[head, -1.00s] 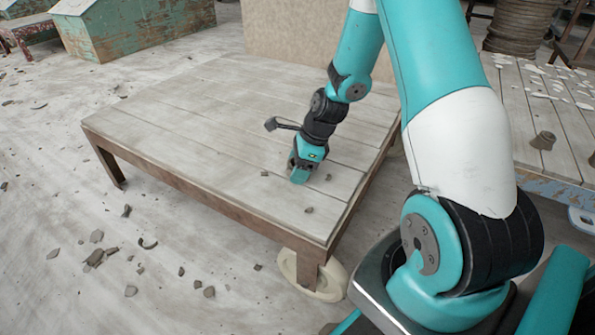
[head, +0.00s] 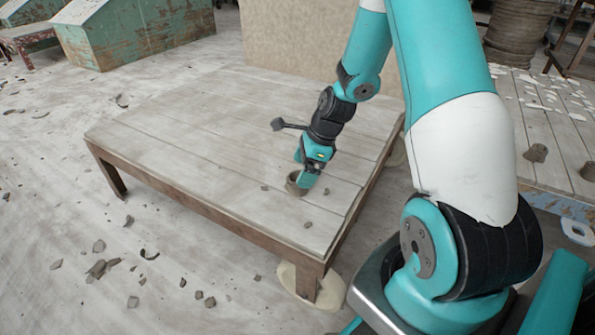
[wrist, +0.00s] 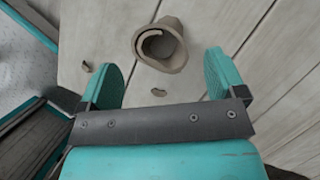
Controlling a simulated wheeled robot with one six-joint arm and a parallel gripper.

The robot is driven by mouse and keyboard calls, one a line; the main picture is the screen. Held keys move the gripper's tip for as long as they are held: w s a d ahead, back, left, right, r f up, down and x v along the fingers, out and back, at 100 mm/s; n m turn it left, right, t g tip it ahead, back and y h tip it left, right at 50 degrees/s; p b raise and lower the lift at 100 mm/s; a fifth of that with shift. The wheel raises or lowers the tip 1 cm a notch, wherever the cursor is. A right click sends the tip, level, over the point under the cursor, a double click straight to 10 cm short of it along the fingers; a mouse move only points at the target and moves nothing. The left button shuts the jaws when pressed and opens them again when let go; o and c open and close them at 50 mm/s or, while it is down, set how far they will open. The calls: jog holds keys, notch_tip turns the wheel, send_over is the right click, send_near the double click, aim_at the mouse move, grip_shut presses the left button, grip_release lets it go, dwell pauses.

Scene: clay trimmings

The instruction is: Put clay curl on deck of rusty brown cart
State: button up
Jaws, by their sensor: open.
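The clay curl (head: 294,184), a grey-brown rolled piece, rests on the plank deck of the rusty brown cart (head: 190,125), toward its near right part. In the wrist view the curl (wrist: 176,52) shows its hollow, rolled end and lies just beyond the fingertips, between their lines. My gripper (head: 304,172) is open above the deck, close by the curl, and partly covers it in the head view. In the wrist view my gripper (wrist: 162,75) has both fingers spread with nothing between the tips.
Small clay crumbs (head: 308,224) lie on the deck near the curl. Most of the deck to the left is bare. A second plank surface (head: 555,135) with clay bits and rolled pieces stands at right. Shards (head: 98,268) litter the floor at left.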

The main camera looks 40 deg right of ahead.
jog(key=p+v, duration=0.3)
jog(key=v, duration=0.4)
jog(key=s+a+r+n+g, duration=0.1)
jog(key=s+a+r+n, duration=0.1)
jog(key=a+r+n, duration=0.5)
jog(key=s+a+r+n, duration=0.1)
jog(key=a+r+n, duration=0.4)
jog(key=a+n, duration=0.3)
jog(key=s+a+r+n, duration=0.3)
jog(key=s+a+n, duration=0.3)
jog(key=s+n, duration=0.2)
jog(key=s+a+r+n+g, duration=0.1)
jog(key=s+a+r+n, duration=0.3)
jog(key=s+a+n, duration=0.2)
jog(key=s+n, duration=0.2)
jog(key=n, duration=0.1)
jog(key=shift+g, duration=0.3)
jog(key=shift+a+r, duration=0.1)
jog(key=shift+a, duration=0.1)
